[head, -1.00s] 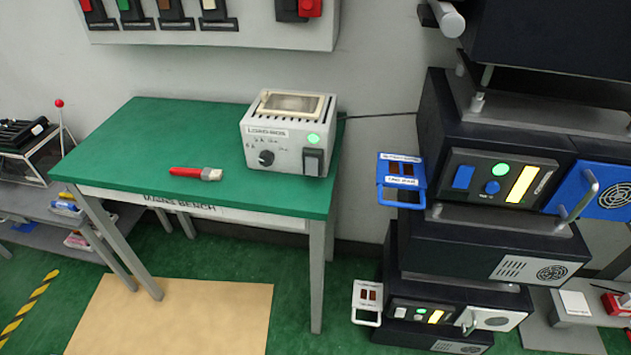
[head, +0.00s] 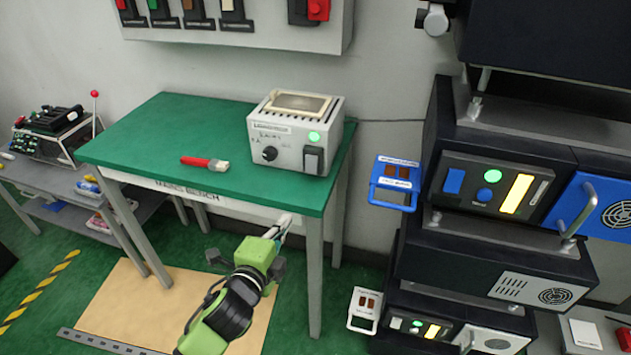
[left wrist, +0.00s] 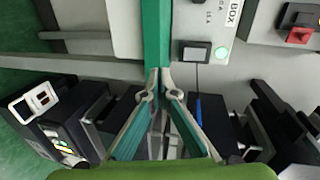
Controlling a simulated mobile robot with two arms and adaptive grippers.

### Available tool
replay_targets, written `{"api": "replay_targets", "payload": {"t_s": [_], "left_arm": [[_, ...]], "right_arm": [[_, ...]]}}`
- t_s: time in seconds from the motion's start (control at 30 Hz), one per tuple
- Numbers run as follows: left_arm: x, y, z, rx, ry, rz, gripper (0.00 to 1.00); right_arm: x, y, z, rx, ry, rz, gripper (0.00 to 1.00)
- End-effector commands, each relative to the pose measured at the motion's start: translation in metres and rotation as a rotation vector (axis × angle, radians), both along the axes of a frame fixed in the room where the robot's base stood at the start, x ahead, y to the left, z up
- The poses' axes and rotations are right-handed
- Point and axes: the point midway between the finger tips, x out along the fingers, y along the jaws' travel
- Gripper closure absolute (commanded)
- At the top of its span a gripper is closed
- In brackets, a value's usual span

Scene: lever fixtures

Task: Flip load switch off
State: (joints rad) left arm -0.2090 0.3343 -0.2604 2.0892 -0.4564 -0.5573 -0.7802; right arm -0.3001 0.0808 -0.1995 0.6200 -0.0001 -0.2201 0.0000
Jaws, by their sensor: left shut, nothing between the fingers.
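The load box (head: 290,152) is a grey box with a cream-framed top, standing at the right end of the green bench. Its load switch (head: 313,160) is a dark rocker at the right of the front face, below a lit green lamp (head: 314,137). My left gripper (head: 286,222) is shut and empty, below and in front of the bench's front edge, apart from the switch. In the left wrist view the box shows sideways, with the switch (left wrist: 194,52) beside the lit lamp (left wrist: 221,52). My right gripper is out of view.
A red-handled brush (head: 204,162) lies on the bench (head: 150,135), left of the box. Stacked dark equipment (head: 480,245) with a blue handled tag (head: 396,182) stands to the right. A wall panel with levers (head: 265,28) hangs above. The air before the box is clear.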

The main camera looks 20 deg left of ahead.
Motion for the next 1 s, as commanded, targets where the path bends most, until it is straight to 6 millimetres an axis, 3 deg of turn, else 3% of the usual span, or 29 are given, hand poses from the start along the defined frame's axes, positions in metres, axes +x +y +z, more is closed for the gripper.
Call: {"api": "replay_targets", "payload": {"t_s": [0.1,0.23,0.67,0.87,1.0], "left_arm": [[-0.002,-0.003,0.033,0.044,-0.059,-0.013,1.0],[-0.004,-0.005,0.048,0.065,-0.087,-0.019,1.0],[0.0,-0.005,0.049,0.066,-0.09,-0.019,1.0],[0.025,-0.006,0.048,0.067,-0.091,-0.017,1.0],[0.053,-0.007,0.045,0.065,-0.091,-0.017,1.0]], "right_arm": [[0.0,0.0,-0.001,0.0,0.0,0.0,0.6],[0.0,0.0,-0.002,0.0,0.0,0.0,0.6],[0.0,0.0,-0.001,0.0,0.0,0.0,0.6],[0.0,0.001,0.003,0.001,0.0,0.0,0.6],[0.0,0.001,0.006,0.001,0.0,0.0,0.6]]}}
